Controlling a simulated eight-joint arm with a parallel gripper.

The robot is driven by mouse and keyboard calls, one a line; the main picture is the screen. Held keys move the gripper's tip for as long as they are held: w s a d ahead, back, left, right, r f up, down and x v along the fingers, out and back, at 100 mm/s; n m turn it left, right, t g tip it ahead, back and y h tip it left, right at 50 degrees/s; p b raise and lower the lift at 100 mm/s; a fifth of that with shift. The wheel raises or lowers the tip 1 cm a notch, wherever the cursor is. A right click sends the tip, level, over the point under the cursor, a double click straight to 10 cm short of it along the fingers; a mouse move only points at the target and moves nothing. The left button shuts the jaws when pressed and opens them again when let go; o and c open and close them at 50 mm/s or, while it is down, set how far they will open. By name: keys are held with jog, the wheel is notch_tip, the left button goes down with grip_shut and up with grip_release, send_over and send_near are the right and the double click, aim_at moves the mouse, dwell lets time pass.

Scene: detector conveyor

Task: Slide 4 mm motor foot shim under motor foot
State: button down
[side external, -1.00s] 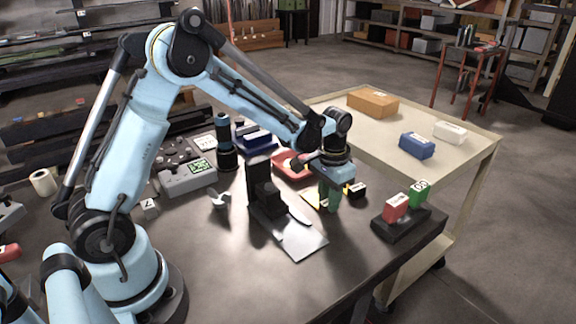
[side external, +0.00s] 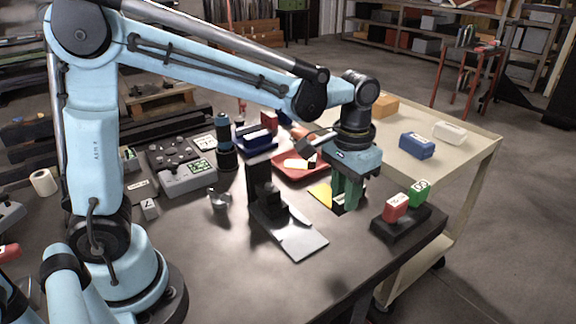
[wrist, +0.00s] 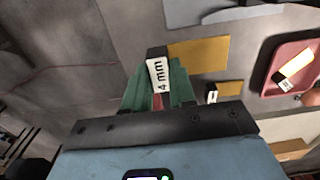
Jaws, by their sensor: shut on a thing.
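The 4 mm shim (wrist: 158,73) has a black tab with a white "4 mm" label and a yellow plate to its right in the wrist view. My gripper (wrist: 158,92) is shut on the tab, one green finger on each side. In the side view my gripper (side external: 349,195) points down low over the table, with the shim's yellow plate (side external: 320,194) showing to its left. A black upright block, apparently the motor foot (side external: 262,190), stands further left with a flat grey plate (side external: 302,243) in front. Any gap under the foot is not clear.
A red tray (side external: 300,172) lies behind my gripper and holds a labelled piece. Another small black-tabbed yellow piece (wrist: 228,88) lies near the shim. A black holder (side external: 401,222) with red and green blocks stands close on the right. The front table (side external: 240,270) is clear.

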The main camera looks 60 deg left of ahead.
jog(key=s+a+f, duration=0.4)
jog(key=s, duration=0.1)
jog(key=shift+s+a, duration=0.2)
jog(key=shift+f, duration=0.1)
jog(key=shift+f, duration=2.3)
jog(key=shift+f, duration=0.55)
jog(key=shift+a, duration=0.6)
jog(key=shift+a, duration=0.35)
jog(key=shift+a, duration=0.65)
jog(key=shift+a, duration=0.35)
